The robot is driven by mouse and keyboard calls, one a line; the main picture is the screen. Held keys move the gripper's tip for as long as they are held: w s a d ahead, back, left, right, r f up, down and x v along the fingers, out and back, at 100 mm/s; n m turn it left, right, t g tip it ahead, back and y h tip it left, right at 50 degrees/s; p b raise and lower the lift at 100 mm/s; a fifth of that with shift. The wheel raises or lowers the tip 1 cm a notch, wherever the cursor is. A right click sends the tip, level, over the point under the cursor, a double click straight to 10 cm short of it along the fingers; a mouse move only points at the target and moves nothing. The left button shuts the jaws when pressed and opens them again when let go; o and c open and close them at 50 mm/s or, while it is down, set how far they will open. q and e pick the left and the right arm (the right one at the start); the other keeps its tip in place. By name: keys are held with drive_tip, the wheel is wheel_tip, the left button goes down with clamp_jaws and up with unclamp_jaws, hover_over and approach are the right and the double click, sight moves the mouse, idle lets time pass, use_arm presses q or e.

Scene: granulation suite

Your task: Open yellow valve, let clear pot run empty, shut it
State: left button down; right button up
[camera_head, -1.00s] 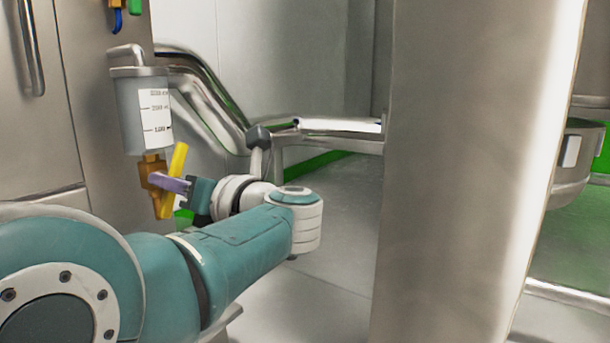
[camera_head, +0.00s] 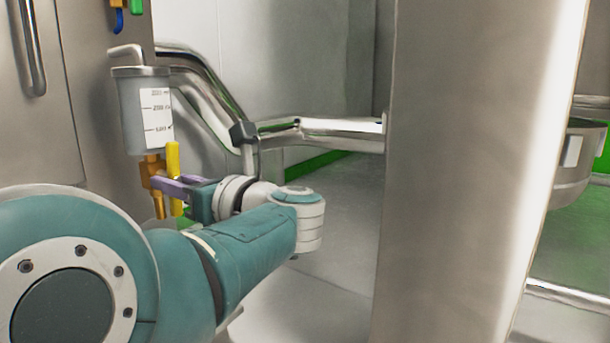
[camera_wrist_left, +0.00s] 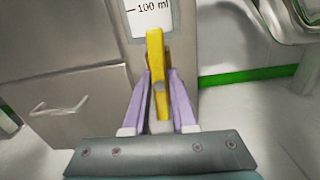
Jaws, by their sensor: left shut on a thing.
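The clear pot (camera_head: 129,112), a greyish cylinder with a white graduated label, hangs on the wall side at left in the head view. Its lower label shows in the left wrist view (camera_wrist_left: 150,18). I cannot tell how much liquid is inside. Under it is a brass-coloured valve body (camera_head: 152,169) with a yellow handle (camera_head: 173,158), which stands near upright. My left gripper (camera_head: 170,184) is shut on the handle with its purple fingers. In the left wrist view the handle (camera_wrist_left: 155,55) sits between the two fingers (camera_wrist_left: 158,88). My right gripper is not in view.
A curved steel pipe (camera_head: 335,130) runs behind the valve to the right. A broad steel column (camera_head: 450,170) fills the centre right. Blue and green handles (camera_head: 136,7) hang at the top left. Grey floor (camera_head: 335,235) is open beyond my arm.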

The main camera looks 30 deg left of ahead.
use_arm(q)
drive_tip(key=c, duration=0.7)
unclamp_jaws()
drive_tip(key=shift+c, duration=0.2)
drive_tip(key=d, duration=1)
drive_tip(key=shift+s, duration=0.4)
drive_tip(key=shift+a+f, duration=0.1)
